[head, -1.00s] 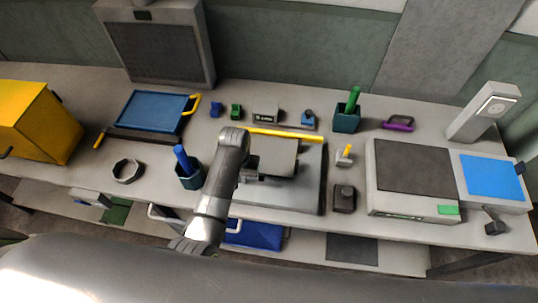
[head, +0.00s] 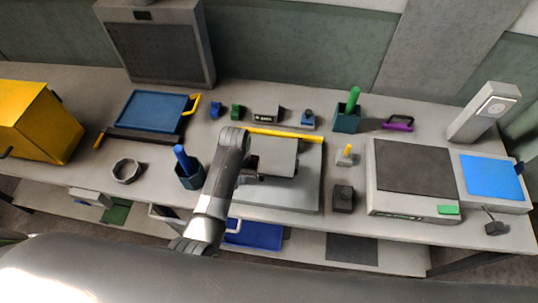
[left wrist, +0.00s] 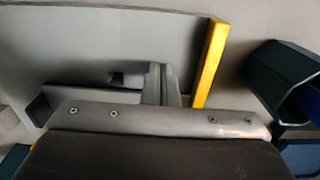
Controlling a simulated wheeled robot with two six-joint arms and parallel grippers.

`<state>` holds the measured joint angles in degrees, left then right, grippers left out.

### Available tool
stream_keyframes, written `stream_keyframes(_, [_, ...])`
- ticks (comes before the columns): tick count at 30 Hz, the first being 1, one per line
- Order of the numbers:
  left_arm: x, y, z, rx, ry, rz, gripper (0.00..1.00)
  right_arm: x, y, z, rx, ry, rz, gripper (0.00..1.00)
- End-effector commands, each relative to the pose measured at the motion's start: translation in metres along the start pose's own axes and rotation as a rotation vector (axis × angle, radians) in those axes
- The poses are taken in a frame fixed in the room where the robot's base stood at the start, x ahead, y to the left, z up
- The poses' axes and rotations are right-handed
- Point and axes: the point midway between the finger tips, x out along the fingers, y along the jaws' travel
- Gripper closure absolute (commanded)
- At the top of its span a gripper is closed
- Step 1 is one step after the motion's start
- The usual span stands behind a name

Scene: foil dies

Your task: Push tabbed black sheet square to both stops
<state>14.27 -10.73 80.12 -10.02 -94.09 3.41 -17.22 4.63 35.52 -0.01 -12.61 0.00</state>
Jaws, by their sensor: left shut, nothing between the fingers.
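My left gripper (head: 252,177) is over the grey bed at the table's middle, its housing hiding much of the bed. In the left wrist view its shut fingers (left wrist: 162,84) hold nothing and lie near the bed's grey surface (left wrist: 90,40). A yellow stop bar (head: 285,134) runs along the bed's back edge. Another yellow bar (left wrist: 209,62) shows just right of the fingers in the left wrist view. My right gripper is not in view.
A teal cup with a blue handle (head: 189,176) stands close left of the bed. A small dark block (head: 344,198) and a yellow-topped piece (head: 344,156) stand to its right. A large grey machine (head: 412,180) is farther right. Small blocks line the back.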

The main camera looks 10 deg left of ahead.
Motion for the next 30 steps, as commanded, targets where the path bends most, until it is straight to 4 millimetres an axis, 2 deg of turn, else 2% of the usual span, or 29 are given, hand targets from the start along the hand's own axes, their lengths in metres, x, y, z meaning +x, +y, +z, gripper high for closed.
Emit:
stream_keyframes(19, [0.012, 0.0, 0.0, 0.0, 0.001, 0.0, 1.0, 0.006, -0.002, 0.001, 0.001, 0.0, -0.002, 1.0])
stream_keyframes(30, [0.011, 0.0, 0.0, 0.0, 0.0, 0.0, 1.0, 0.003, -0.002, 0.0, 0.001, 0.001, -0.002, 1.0])
